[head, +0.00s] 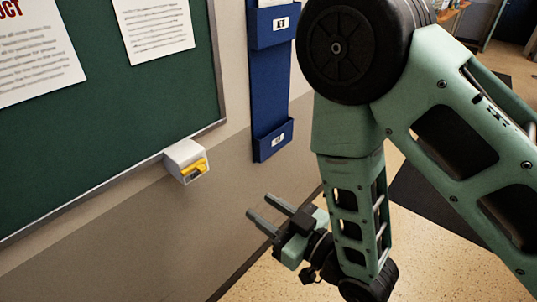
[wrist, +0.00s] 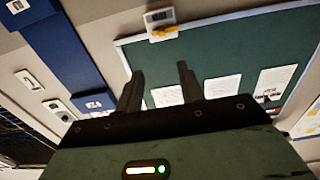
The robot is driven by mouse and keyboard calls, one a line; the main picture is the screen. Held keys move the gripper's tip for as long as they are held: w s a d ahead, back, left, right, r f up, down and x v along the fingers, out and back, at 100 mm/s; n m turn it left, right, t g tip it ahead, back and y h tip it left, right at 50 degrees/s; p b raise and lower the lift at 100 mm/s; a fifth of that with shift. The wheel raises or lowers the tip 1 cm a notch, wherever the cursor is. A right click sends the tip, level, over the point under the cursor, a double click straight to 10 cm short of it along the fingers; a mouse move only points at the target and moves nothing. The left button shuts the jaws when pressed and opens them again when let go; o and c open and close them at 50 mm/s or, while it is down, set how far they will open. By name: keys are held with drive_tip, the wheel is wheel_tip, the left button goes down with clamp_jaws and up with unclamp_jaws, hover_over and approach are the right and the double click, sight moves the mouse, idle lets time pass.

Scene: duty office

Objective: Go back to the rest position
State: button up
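My gripper (head: 260,205) hangs low in front of the wall, its two fingers pointing to the left in the head view. In the wrist view its fingers (wrist: 160,71) stand apart with nothing between them. It is open and empty and touches nothing that I can see. My green arm fills the right half of the head view and hides part of the room behind it. The task names no object.
A white wall box (head: 184,157) with a yellow part sits at the corner of the green board (head: 120,120). A blue wall file holder (head: 269,95) hangs right of it. Speckled floor (head: 285,270) and a dark mat (head: 425,205) lie below, clear where visible.

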drive_tip(key=s+d+r+m+g+h, duration=0.1)
drive_tip(key=s+d+r+g+h, duration=0.3)
drive_tip(key=s+d+g+h, duration=0.2)
drive_tip(key=s+d+r+m+g+h, duration=0.1)
drive_tip(key=s+d+r+g+h, duration=0.3)
drive_tip(key=s+d+h, duration=0.3)
drive_tip(key=shift+d+r+g, duration=0.4)
drive_tip(key=shift+d+g, duration=0.35)
drive_tip(key=shift+g, duration=0.15)
drive_tip(key=shift+s+a, duration=0.1)
idle(0.4)
